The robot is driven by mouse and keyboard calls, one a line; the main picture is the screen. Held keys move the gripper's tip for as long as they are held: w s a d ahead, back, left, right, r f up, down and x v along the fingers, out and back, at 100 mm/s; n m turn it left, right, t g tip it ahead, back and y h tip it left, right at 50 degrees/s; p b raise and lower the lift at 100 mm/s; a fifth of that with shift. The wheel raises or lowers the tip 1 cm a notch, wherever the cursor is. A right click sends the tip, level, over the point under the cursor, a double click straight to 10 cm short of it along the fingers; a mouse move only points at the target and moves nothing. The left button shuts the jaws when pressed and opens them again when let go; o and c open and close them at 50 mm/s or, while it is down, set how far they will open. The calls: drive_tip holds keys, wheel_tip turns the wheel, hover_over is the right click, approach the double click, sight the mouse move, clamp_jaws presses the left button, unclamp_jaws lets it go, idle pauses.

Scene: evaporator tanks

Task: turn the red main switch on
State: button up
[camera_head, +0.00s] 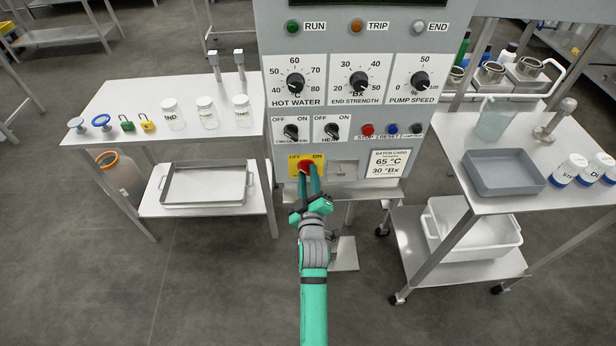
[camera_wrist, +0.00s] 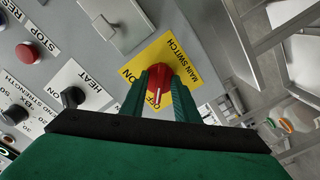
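The red main switch (camera_head: 305,166) is a round knob on a yellow plate (camera_head: 320,160) low on the grey panel, with OFF at left and ON at right. In the wrist view, the red knob (camera_wrist: 159,76) sits between my two fingers, and its white mark lies on the side by the OFF lettering. My gripper (camera_head: 309,178) reaches up to the knob from below. The wrist view shows the gripper (camera_wrist: 163,88) with one finger against each side of the knob, with no clear gap visible. The fingers partly cover the plate and its lettering.
Just above are the circulation switch (camera_head: 291,131) and heat switch (camera_head: 331,130), with the red stop button (camera_head: 367,130) to their right. A batch card (camera_head: 389,163) is beside the plate. Side tables hold jars and padlocks at left and a grey tray (camera_head: 503,172) at right.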

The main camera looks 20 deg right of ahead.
drive_tip(key=shift+c, duration=0.7)
clamp_jaws()
drive_tip(key=shift+w+a+f+m, duration=0.1)
drive_tip(key=shift+a+m, duration=0.05)
drive_tip(key=shift+m, duration=2.85)
drive_tip(key=shift+s+a+r+m, duration=0.1)
drive_tip(key=shift+a+m, duration=0.05)
drive_tip(key=shift+m, duration=2.85)
drive_tip(key=shift+w+a+f+m, duration=0.1)
drive_tip(key=shift+a+m, duration=0.05)
drive_tip(key=shift+m, duration=2.85)
